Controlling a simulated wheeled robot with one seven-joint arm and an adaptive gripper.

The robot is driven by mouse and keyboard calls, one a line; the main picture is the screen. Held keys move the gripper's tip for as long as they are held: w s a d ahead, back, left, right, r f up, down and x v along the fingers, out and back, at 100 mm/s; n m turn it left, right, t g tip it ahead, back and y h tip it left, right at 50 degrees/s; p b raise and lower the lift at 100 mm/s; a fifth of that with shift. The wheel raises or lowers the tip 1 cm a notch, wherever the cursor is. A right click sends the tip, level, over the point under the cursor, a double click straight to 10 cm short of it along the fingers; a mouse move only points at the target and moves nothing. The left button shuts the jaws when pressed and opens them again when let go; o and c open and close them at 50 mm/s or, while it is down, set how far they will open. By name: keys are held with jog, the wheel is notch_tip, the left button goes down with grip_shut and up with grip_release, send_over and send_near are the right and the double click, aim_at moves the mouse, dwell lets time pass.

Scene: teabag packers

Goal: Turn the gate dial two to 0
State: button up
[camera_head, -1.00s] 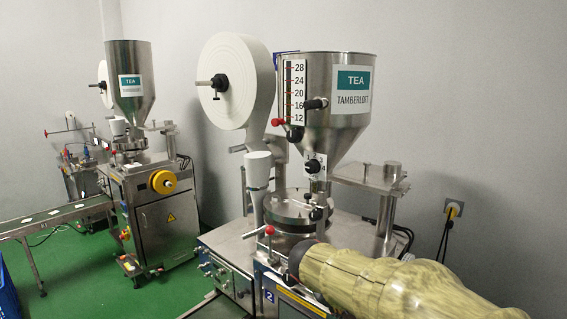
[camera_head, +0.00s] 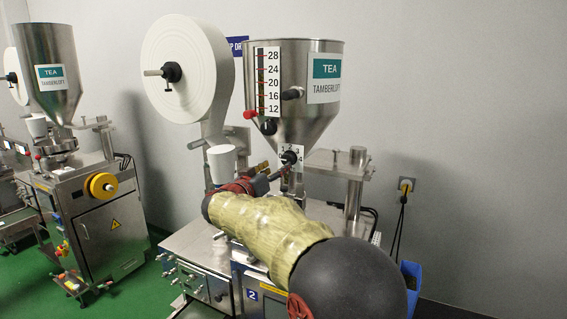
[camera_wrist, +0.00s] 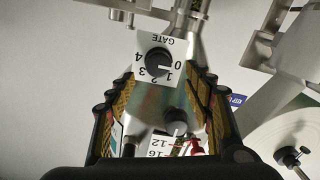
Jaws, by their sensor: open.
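The gate dial (camera_head: 290,157) is a black knob on a white numbered plate, low on the hopper (camera_head: 290,105) of the machine marked 2. In the wrist view the dial (camera_wrist: 159,62) appears upside down, with GATE and the numbers 0 to 4 around it. I cannot tell clearly which number its pointer faces. My gripper (camera_wrist: 160,78) is open, its fingers to either side of the plate in that view, with nothing held. In the head view my gripper (camera_head: 265,182) is close to the dial, at its lower left; my arm covers part of the machine below.
A level scale (camera_head: 268,82) with a red-tipped lever (camera_head: 250,115) and a dark knob (camera_head: 268,127) lies above the dial. A large white roll (camera_head: 190,70) and a white cup (camera_head: 221,163) stand left of it. A metal post (camera_head: 356,180) stands right.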

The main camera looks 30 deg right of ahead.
aim_at(287, 161)
jog(key=x, duration=0.7)
jog(key=shift+d, duration=0.2)
jog(key=shift+c, duration=0.6)
jog(key=c, duration=1)
